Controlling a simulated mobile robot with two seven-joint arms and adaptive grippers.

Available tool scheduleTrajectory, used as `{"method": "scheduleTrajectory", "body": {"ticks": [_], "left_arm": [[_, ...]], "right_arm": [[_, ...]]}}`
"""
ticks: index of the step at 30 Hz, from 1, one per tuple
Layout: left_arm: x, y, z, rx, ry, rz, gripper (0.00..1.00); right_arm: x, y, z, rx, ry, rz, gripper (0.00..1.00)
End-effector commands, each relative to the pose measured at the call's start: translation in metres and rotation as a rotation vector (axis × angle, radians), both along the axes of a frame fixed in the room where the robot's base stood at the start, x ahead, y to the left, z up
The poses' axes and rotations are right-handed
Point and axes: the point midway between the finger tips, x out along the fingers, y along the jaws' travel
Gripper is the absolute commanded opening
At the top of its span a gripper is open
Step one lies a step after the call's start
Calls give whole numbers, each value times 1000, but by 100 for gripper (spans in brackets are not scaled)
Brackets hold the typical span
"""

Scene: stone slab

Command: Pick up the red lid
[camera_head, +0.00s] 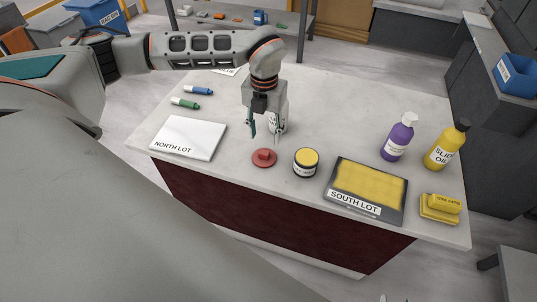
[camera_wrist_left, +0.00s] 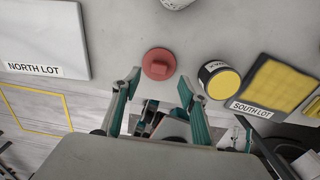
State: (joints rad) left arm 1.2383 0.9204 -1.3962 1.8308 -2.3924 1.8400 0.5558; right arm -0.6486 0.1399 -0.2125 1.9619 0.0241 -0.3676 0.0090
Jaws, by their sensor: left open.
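The red lid (camera_head: 264,158) lies on the pale stone slab (camera_head: 325,110), a round disc with a raised knob. It stands near the slab's front edge, between the white NORTH LOT board (camera_head: 187,136) and the jar with a yellow top (camera_head: 306,161). My left gripper (camera_head: 264,138) is open and points down, close to the lid and seemingly above and behind it. In the left wrist view the lid (camera_wrist_left: 159,64) shows just beyond the gap between the open fingers (camera_wrist_left: 159,82), with nothing held. My right gripper is not in view.
A white container (camera_head: 277,123) stands partly hidden behind the left gripper. The SOUTH LOT tray (camera_head: 393,209) with its yellow inside is to the right. Two markers (camera_head: 186,103) lie back left.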

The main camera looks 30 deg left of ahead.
Motion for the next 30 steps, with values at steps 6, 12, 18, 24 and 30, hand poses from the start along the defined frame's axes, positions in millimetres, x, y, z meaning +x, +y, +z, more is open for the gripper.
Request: {"method": "scheduleTrajectory", "body": {"ticks": [6,12,18,24,30], "left_arm": [[-3,-1,-24,-3,3,-2,43],[-7,0,-52,-3,4,-3,43],[-7,-1,-68,-5,2,-4,43],[-6,-1,-68,-5,1,-4,43],[-6,-1,-68,-5,1,-4,8]], "right_arm": [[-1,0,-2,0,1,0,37],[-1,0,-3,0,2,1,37],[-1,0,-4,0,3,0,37],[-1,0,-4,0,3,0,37],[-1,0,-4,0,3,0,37]]}}
